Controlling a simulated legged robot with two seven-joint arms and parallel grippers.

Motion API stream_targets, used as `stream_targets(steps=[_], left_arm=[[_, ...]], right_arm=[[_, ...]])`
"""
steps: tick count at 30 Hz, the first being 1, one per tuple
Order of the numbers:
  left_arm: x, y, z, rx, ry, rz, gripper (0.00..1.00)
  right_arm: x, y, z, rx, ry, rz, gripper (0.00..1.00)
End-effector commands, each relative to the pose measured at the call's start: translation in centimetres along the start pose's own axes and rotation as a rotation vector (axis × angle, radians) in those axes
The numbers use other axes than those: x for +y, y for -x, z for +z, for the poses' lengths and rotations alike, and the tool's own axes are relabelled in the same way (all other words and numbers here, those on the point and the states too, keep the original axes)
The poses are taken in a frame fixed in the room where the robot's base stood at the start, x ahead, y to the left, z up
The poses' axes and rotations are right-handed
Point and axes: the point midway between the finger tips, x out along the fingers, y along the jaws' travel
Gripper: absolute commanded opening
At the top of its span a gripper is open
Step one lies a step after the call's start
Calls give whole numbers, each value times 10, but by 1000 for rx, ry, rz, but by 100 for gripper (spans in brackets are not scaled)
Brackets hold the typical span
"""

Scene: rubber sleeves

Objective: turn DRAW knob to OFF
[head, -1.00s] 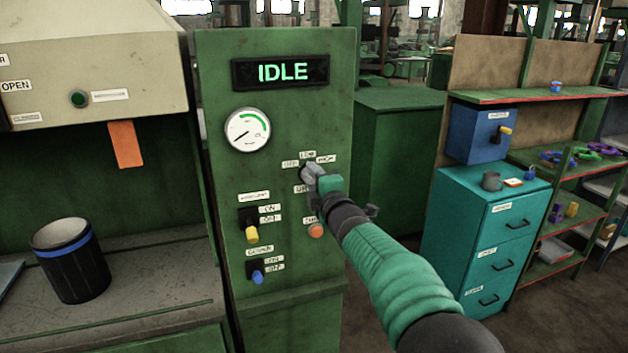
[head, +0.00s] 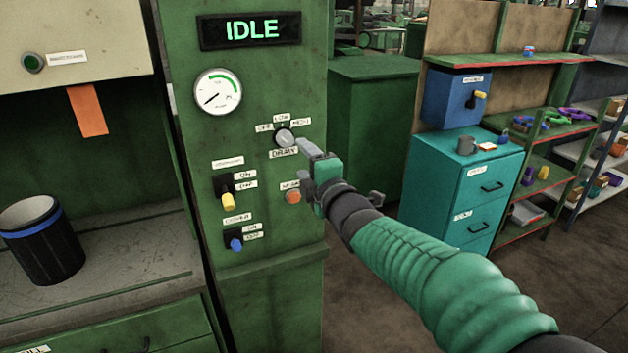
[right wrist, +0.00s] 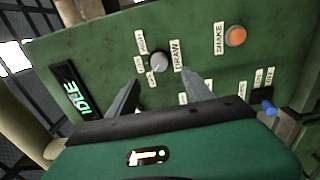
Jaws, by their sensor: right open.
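The DRAW knob (head: 284,138) is a small round grey knob on the green panel, with OFF, LOW and HIGH labels around its upper side. It also shows in the right wrist view (right wrist: 159,62), just beyond the fingers. I cannot tell surely which label it points to. My right gripper (head: 312,157) is to the lower right of the knob in the head view, apart from it. In the right wrist view its two fingers (right wrist: 162,80) are spread and empty, with the knob showing between and past their tips. My left gripper is not in view.
The panel bears an IDLE display (head: 250,30), a gauge (head: 218,91), a yellow switch (head: 228,200), a blue switch (head: 236,244) and an orange button (head: 293,197) near my right gripper. A black bin (head: 42,245) stands at left, a teal cabinet (head: 465,190) at right.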

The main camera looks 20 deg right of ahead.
Motion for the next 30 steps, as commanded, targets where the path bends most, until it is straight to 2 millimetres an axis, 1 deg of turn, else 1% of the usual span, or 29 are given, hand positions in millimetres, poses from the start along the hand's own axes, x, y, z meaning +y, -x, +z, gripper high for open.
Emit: stream_targets(steps=[1,3,6,9,22,24,26,27,29,30], left_arm=[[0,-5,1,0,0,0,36],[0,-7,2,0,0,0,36],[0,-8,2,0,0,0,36],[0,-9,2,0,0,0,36],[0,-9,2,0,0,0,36],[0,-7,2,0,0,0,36],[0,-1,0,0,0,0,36],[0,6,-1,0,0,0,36],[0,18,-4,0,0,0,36],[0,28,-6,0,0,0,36]], right_arm=[[-2,14,0,1,-4,2,59],[-2,30,0,1,-3,1,59],[-2,47,0,0,-2,-1,59],[-2,55,0,1,0,-2,59],[-1,57,-1,0,1,-3,59],[-4,57,-1,-2,-14,-16,59],[-17,59,-1,-11,-72,-65,59],[-32,61,-2,-25,-143,-123,59],[-66,70,-3,-67,-297,-249,59],[-95,81,-5,-116,-423,-351,59]])
